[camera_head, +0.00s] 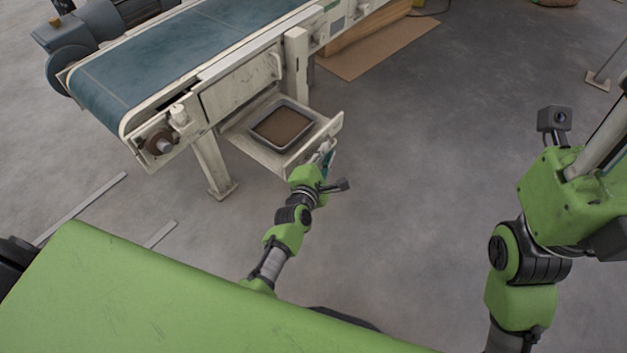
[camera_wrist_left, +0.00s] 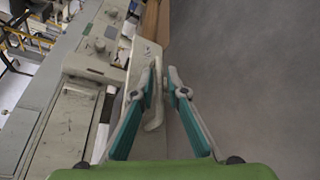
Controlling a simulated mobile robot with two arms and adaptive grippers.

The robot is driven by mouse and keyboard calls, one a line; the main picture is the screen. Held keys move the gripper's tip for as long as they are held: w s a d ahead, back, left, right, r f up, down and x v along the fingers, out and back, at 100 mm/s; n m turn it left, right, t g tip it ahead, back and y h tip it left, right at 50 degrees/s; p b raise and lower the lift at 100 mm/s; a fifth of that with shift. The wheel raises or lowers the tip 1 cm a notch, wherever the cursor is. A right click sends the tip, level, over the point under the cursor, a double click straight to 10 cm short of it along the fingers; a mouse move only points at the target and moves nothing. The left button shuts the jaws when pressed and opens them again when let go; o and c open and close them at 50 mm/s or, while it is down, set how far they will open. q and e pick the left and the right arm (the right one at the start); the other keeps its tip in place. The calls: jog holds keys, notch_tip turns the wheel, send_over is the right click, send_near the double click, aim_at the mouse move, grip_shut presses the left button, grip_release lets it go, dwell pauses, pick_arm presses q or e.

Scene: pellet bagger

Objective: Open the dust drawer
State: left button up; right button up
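The dust drawer (camera_head: 333,128) is pulled out from under the conveyor frame, and its inside shows. A grey-rimmed tray (camera_head: 258,140) with a flat brown fill sits in it. My left gripper (camera_head: 327,152) is at the drawer's front face. In the left wrist view, the pale drawer handle (camera_wrist_left: 154,121) lies between the two teal-backed fingers of the left gripper (camera_wrist_left: 161,74). The handle is close to the left finger, and a gap shows to the right finger. Contact at the fingertips is hard to make out. My right arm is at the right edge, and its fingers do not show.
The conveyor with its blue belt (camera_head: 160,55) stands above the drawer, on pale legs, one leg (camera_head: 212,168) left of the drawer. A brown cardboard sheet (camera_head: 378,50) lies on the floor behind. The grey floor (camera_head: 430,130) right of the drawer is clear.

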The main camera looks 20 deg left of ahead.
pick_arm(q)
jog(key=f+v, duration=0.3)
jog(key=v, duration=1.1)
jog(key=shift+s+r, duration=0.3)
jog(key=shift+s, duration=0.4)
